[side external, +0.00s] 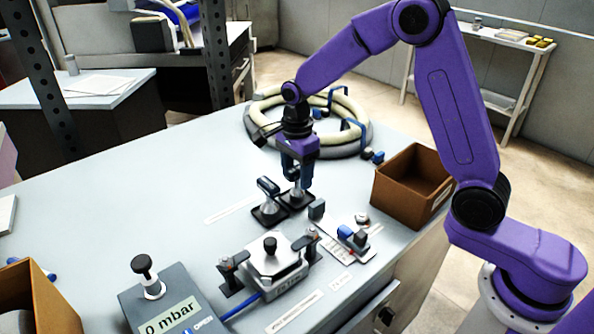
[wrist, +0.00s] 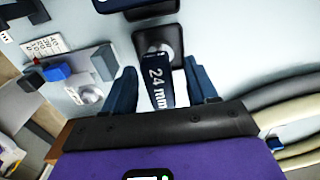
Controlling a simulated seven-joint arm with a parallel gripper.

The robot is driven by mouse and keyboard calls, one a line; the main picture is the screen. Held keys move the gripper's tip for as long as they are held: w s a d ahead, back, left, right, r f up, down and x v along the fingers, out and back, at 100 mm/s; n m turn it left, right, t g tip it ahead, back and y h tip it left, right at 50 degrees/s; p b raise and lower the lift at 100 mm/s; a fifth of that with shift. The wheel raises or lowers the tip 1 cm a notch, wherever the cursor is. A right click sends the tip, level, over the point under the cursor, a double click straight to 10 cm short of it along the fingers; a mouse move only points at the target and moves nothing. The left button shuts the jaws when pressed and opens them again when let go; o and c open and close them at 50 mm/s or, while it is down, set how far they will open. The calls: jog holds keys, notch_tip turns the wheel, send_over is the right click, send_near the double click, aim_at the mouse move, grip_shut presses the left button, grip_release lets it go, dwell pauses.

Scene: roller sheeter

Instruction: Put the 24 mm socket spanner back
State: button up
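The 24 mm socket spanner (wrist: 158,90), with a dark blue handle marked "24 mm", lies between the two fingers of my gripper (wrist: 163,88) in the wrist view. A gap shows on each side of the handle, so my gripper looks open around it. In the side view my gripper (side external: 296,178) points down over the rear black square holder (side external: 305,205). The spanner's grey lower part (side external: 297,192) stands upright at that holder; its exact seating is hard to see. The holder also shows in the wrist view (wrist: 140,38).
A second blue-handled spanner (side external: 268,187) stands on the adjoining black holder (side external: 258,217). A clamped metal block (side external: 275,262), a small labelled plate (side external: 330,245) and a brown box (side external: 405,200) are nearby. A coiled hose (side external: 352,115) lies behind.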

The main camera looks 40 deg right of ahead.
jog(key=shift+r, duration=0.1)
notch_tip(320, 180, up, 12)
dwell(0.5)
jog(key=s+d+f+n, duration=0.1)
jog(key=s+f+n, duration=0.1)
jog(key=s+n, duration=0.8)
jog(key=s+d+f+n, duration=0.1)
jog(key=s+d+n, duration=0.1)
jog(key=s+n, duration=0.8)
jog(key=s+d+f+n, duration=0.2)
jog(key=s+n, duration=0.8)
jog(key=s, duration=0.3)
jog(key=shift+d+f+n, duration=0.15)
jog(key=shift+f+n, duration=0.15)
jog(key=shift+f, duration=0.05)
jog(key=shift+w, duration=0.1)
